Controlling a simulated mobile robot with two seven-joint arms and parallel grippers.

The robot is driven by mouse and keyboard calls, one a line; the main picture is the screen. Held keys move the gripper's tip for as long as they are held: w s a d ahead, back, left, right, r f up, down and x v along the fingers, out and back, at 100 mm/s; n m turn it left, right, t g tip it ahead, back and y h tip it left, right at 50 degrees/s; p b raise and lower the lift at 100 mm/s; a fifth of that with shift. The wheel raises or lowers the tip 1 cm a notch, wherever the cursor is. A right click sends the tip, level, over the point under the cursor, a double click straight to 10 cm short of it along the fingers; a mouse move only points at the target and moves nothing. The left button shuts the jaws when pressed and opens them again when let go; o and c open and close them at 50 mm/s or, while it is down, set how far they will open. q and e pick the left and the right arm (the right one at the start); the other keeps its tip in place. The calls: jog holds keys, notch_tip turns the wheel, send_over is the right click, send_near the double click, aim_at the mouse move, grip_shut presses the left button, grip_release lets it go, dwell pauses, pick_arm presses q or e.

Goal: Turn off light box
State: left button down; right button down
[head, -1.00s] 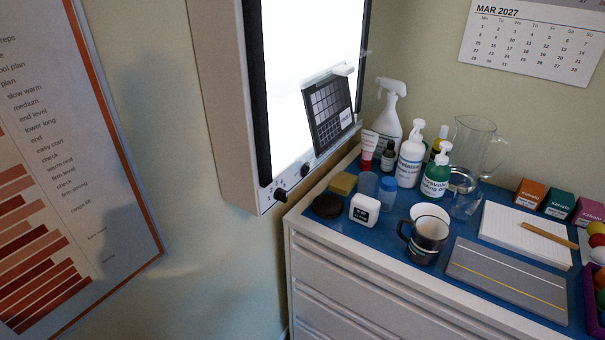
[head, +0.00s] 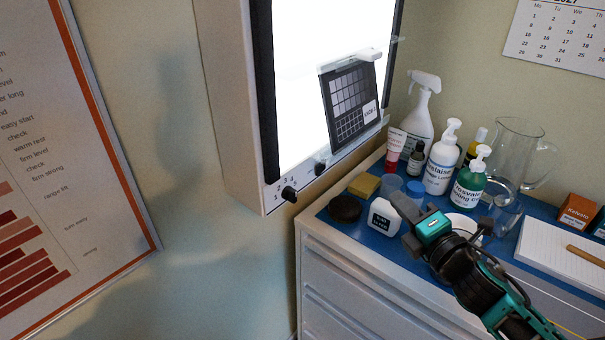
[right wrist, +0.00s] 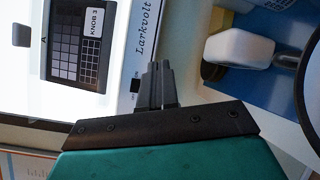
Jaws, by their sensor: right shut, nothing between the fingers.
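The light box (head: 335,85) hangs on the wall and its panel glows bright white. It also shows in the right wrist view (right wrist: 20,80). My left gripper is out of view.
Bare wall lies left of the box.

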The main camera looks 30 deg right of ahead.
jog(key=r+n+g+y, duration=0.1)
jog(key=n+y, duration=0.2)
jog(key=n, duration=0.4)
jog(key=s+r+n+y, duration=0.1)
jog(key=n+y, duration=0.3)
jog(key=n, duration=0.3)
jog(key=a+n+g+y, duration=0.1)
jog(key=n+y, duration=0.3)
jog(key=n, duration=0.3)
jog(key=shift+s+r+g, duration=0.3)
jog(key=shift+r, duration=0.1)
jog(key=shift+a, duration=0.1)
jog(key=p, duration=0.2)
send_near(320, 171)
jog(key=x, duration=0.5)
jog(key=shift+w, duration=0.3)
jog(key=shift+w+a+f, duration=0.1)
jog(key=shift+w+a, duration=0.25)
jog(key=shift+w, duration=0.25)
